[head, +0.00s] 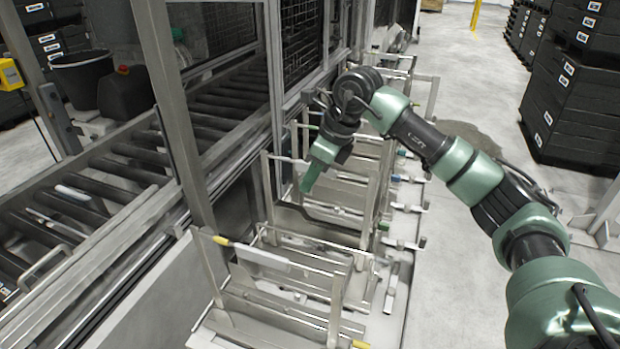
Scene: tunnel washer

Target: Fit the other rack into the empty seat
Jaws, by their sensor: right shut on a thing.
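My right gripper (311,178) reaches down from the right over the row of metal racks. It is shut on the rack (371,205) in the middle of the row, a light metal frame with uprights at both sides. The fingers hide the exact grip point. A nearer rack (333,318) with a white bar and yellow end marks stands at the bottom of the view. More racks (427,95) stand behind, partly hidden by my right arm. I cannot tell which seat is empty. My left gripper is not in view.
A roller conveyor (110,175) runs along the left behind a metal post (176,110). Black mesh guards (301,50) stand beyond it. Black crates (580,90) are stacked at the right. The concrete floor (460,90) between racks and crates is clear.

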